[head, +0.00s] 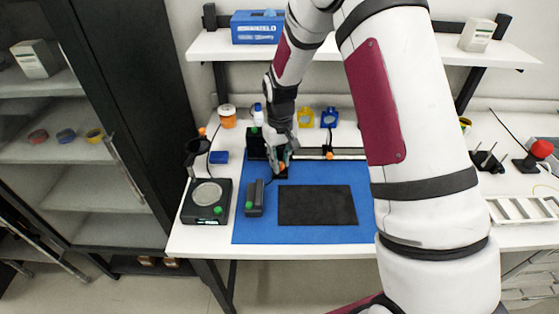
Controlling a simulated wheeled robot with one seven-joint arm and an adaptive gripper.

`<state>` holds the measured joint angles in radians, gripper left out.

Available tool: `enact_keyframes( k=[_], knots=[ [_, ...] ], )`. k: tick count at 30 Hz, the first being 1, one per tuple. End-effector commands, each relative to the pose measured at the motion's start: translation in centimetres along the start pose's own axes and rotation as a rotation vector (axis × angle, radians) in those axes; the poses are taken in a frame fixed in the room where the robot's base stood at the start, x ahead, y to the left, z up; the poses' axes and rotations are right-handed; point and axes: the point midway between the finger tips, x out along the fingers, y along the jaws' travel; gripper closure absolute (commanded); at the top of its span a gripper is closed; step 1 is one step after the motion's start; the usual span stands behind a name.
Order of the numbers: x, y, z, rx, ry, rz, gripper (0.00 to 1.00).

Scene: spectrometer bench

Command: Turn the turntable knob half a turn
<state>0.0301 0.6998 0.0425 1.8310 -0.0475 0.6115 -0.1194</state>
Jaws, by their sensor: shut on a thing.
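My gripper (281,166) reaches down at the back left of the blue mat, by a black bench device. It is shut on an orange knob (282,168), which I take to be the turntable knob. The fingers hide most of the knob, so its angle cannot be read. The small black base (281,174) under it is partly covered by the fingers. Another orange part (329,156) shows to the right on the rail (343,153).
A grey-black unit with a green button (254,198) and a black pad (317,205) lie on the blue mat (300,236). A scale (206,201) stands left. Bottles (305,117) stand behind. A shelf (225,46) hangs above. My arm hides the bench's right middle.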

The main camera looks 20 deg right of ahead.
Motion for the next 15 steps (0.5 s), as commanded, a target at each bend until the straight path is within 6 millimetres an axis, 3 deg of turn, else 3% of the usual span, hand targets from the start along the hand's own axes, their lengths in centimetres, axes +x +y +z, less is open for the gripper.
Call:
enact_keyframes(
  k=[15],
  knots=[
    [0.04, -0.07, -0.04, 0.490, 0.000, 0.001, 1.00]
  ],
)
